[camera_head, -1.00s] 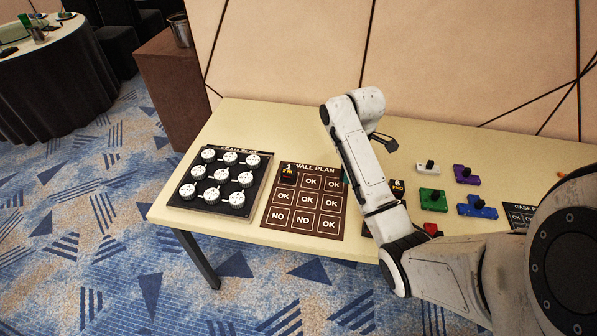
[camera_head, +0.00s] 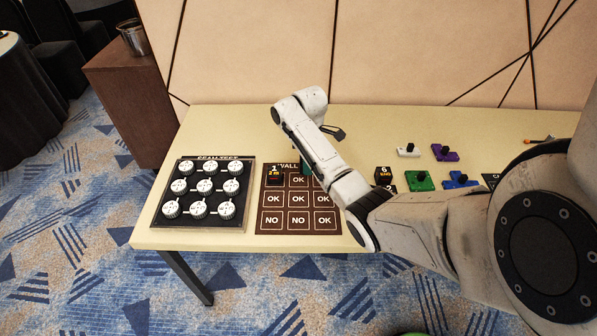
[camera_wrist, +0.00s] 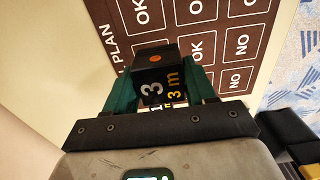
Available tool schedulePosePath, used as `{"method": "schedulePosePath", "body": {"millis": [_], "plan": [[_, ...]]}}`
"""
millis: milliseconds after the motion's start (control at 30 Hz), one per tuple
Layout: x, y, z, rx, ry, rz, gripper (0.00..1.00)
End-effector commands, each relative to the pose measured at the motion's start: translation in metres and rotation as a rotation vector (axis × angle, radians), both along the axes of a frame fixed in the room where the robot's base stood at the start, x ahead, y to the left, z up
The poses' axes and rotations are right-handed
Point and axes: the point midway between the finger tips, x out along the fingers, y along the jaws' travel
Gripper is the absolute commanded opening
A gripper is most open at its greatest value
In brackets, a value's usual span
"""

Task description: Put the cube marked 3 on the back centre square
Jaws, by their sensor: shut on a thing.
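The dark cube marked 3 (camera_wrist: 152,82) is between the green fingers of my gripper (camera_wrist: 163,86) in the wrist view. My gripper is shut on it. In the head view a green finger of my gripper (camera_head: 304,160) shows above the back edge of the brown wall plan board (camera_head: 258,222), near its back centre and back right squares; the held cube cannot be made out there. The back centre square (camera_head: 298,181), marked OK, looks bare in the visible part. A cube marked 1 (camera_head: 274,176) stands on the back left square.
A black panel with white round knobs (camera_head: 240,218) lies left of the board. Green (camera_head: 419,181), white (camera_head: 408,150), purple (camera_head: 444,153) and blue (camera_head: 458,180) pieces lie farther right. The wall borders the table's back.

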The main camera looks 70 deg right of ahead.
Motion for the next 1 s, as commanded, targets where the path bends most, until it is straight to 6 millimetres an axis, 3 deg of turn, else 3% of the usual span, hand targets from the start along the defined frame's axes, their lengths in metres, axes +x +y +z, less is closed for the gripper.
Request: {"method": "schedulePosePath", "body": {"millis": [200, 467, 633, 1000], "plan": [[0.023, -0.005, -0.028, -0.001, 0.001, 0.002, 0.24], [0.033, -0.007, -0.041, -0.001, 0.001, 0.001, 0.24], [0.033, -0.006, -0.064, 0.0, 0.001, 0.001, 0.24], [0.033, -0.006, -0.07, -0.001, -0.002, 0.0, 0.24]]}}
